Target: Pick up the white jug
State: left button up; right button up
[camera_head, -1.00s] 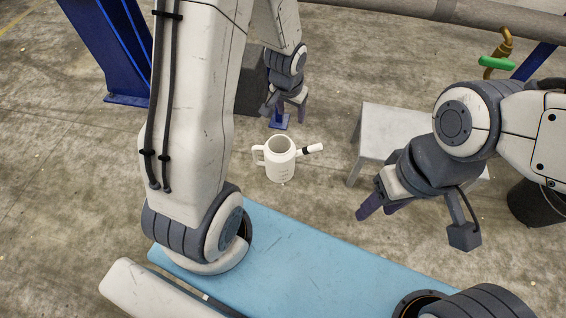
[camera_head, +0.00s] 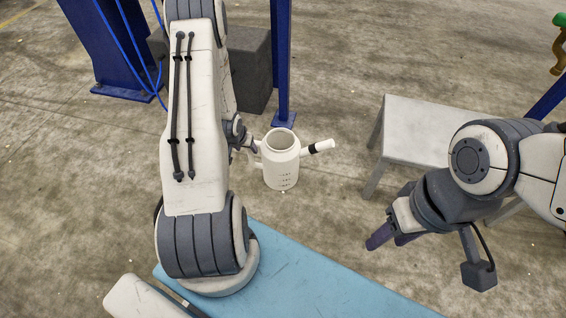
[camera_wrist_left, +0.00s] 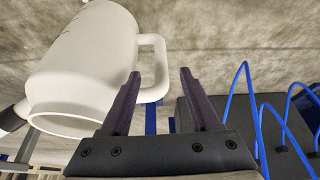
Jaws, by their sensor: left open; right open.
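The white jug (camera_head: 281,166) stands upright on the concrete floor, with its loop handle on the left and a spout with a black band on the right. It also fills the upper left of the left wrist view (camera_wrist_left: 82,62). My left gripper (camera_head: 249,149) is at the handle side of the jug, partly hidden behind my left arm. In the left wrist view its two dark fingers (camera_wrist_left: 158,98) are apart, with the handle close to the left finger; I cannot tell whether they touch. My right gripper (camera_head: 388,236) is open and empty, well right of the jug.
A grey bench (camera_head: 420,128) stands right of the jug. A blue post (camera_head: 283,75) and a dark grey block (camera_head: 250,70) stand behind it. Blue hoses (camera_wrist_left: 270,110) show at the right of the left wrist view. The floor in front of the jug is clear.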

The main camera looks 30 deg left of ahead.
aim_at(249, 152)
pick_arm(q)
jog(key=b+x, duration=0.1)
jog(key=x, duration=0.3)
jog(key=shift+s+b, duration=0.1)
jog(key=shift+b, duration=0.3)
jog(key=b+x, duration=0.4)
jog(key=x, duration=0.1)
jog(key=shift+b, duration=0.3)
jog(key=shift+r, duration=0.15)
grip_shut()
dwell(0.5)
